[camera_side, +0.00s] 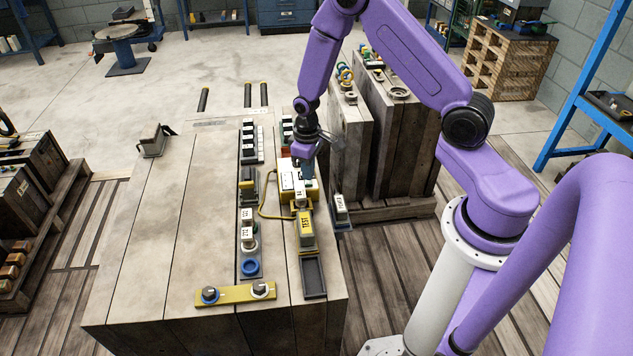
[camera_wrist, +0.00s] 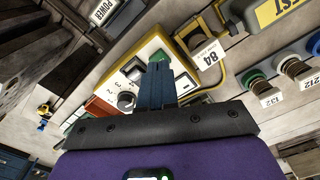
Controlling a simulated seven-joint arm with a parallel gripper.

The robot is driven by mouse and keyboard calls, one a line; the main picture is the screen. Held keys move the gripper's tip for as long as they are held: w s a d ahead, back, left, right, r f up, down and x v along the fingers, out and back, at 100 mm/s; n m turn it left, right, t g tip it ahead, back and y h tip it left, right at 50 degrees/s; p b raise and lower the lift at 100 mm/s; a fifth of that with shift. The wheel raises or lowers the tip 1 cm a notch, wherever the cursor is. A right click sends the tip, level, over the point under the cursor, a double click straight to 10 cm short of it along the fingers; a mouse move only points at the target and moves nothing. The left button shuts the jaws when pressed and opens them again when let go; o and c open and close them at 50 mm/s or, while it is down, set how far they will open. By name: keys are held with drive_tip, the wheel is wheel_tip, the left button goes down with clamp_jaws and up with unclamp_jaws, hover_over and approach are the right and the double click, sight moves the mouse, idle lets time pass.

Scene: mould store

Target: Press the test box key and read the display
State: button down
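The test box (camera_wrist: 117,64) has a yellow rim and a white face in the wrist view. It also shows in the side view (camera_side: 285,181), partly hidden by my gripper. A green key (camera_wrist: 158,56) sits on its face at my fingertips. My gripper (camera_wrist: 163,68) has its blue fingers together, with nothing seen between them. It points down over the box in the side view (camera_side: 304,172). I cannot tell whether the fingertips touch the key. A small dark window (camera_wrist: 133,71) and a round knob (camera_wrist: 126,100) are on the face; I can read no figure in the window.
A white tag marked 84 (camera_wrist: 210,56) is beside the box. A yellow TEST block (camera_side: 305,228), a POWER-labelled block (camera_side: 340,208) and a row of connectors (camera_side: 248,220) stand near. Tall wooden mould slabs (camera_side: 349,140) rise behind.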

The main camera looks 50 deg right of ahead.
drive_tip(key=shift+f, duration=0.9)
idle(0.6)
drive_tip(key=shift+r, duration=3.5)
